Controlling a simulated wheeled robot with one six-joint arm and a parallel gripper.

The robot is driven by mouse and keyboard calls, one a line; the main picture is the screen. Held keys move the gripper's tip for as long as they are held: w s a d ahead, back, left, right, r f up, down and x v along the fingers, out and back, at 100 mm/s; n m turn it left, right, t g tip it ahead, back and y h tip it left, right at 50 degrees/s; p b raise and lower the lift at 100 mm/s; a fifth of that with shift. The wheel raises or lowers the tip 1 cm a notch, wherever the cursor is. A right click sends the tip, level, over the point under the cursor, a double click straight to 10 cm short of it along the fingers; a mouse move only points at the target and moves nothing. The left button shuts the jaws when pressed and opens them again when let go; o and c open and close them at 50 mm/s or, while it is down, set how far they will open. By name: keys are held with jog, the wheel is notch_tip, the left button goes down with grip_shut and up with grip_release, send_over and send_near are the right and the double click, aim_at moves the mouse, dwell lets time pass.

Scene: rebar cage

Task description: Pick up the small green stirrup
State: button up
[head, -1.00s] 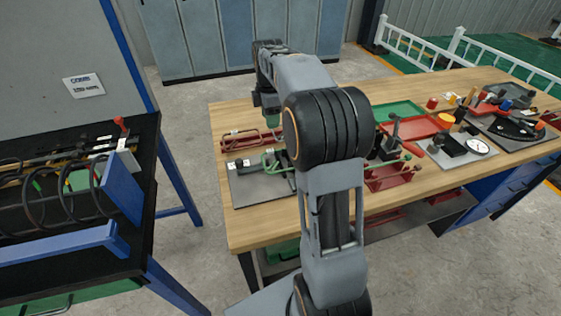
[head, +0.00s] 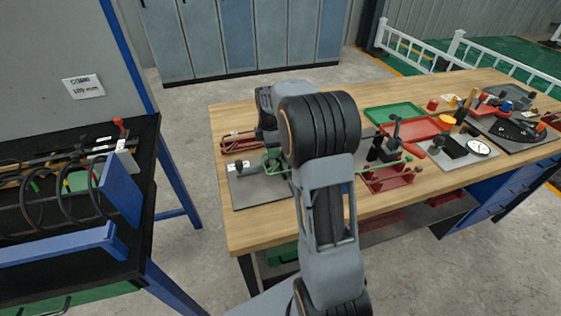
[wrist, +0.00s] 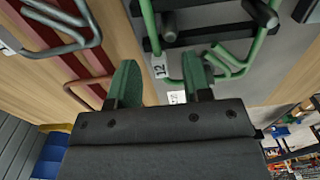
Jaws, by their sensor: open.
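In the wrist view a green stirrup (wrist: 152,35), a bent green rod with a white tag reading 12, lies at a dark fixture on a grey plate. My gripper (wrist: 161,86) is open, with two green-padded fingers. In the wrist view the tag and a lower bend of the green rod appear between the fingertips. I cannot tell whether the fingers touch it.
Right of my arm are another red rack (head: 390,180), a green tray (head: 393,113) and a red tray. The table's front left is bare.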

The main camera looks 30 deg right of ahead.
jog(key=shift+f, duration=0.25)
jog(key=shift+c, duration=0.3)
grip_shut()
